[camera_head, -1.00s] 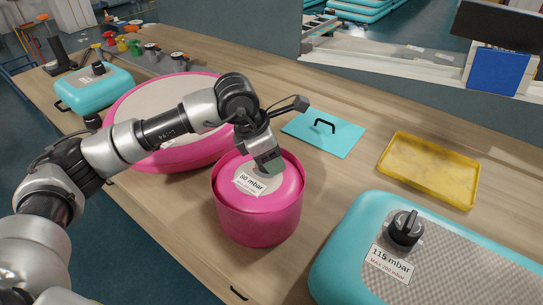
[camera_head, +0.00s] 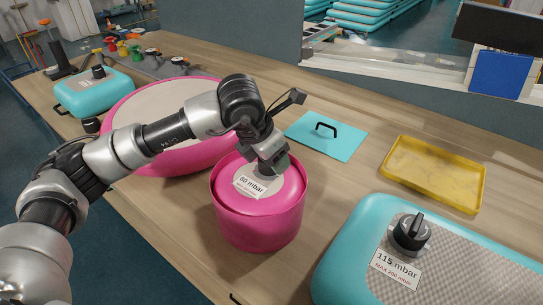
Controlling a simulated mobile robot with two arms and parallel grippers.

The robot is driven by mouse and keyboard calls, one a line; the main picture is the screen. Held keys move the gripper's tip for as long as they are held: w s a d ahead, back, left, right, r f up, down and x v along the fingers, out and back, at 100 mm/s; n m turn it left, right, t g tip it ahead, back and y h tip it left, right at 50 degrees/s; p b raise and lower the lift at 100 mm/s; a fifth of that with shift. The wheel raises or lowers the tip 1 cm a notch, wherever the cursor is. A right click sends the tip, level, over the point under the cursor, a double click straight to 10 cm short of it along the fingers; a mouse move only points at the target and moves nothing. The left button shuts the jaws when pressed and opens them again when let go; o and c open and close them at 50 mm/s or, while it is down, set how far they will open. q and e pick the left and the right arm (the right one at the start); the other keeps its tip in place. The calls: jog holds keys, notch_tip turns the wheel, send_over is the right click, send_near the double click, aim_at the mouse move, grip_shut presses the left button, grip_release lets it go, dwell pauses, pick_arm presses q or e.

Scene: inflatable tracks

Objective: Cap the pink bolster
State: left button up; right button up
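The pink bolster (camera_head: 258,222) is a short upright cylinder on the bench, with a pale label on top reading what looks like 60 or 80 mbar. My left arm comes in from the left, and its gripper (camera_head: 274,167) points down onto the bolster's top, just behind the label. The gripper covers the spot beneath it, so a valve or cap there is hidden. I cannot tell whether its fingers are open or shut. My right gripper is not in view.
A large pink round inflatable (camera_head: 125,104) lies behind my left arm. A turquoise panel with black handle (camera_head: 342,146), a yellow tray (camera_head: 432,175) and a turquoise cushion with black knob (camera_head: 345,265) lie to the right. Coloured valve pieces (camera_head: 134,47) stand at the back left.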

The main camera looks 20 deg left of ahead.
pick_arm(q)
jog(key=o, duration=0.5)
jog(key=shift+c, duration=0.2)
jog(key=b+v, duration=0.1)
jog(key=v, duration=0.9)
jog(key=shift+r, duration=0.35)
jog(key=shift+s+a, duration=0.1)
jog(key=shift+s, duration=0.05)
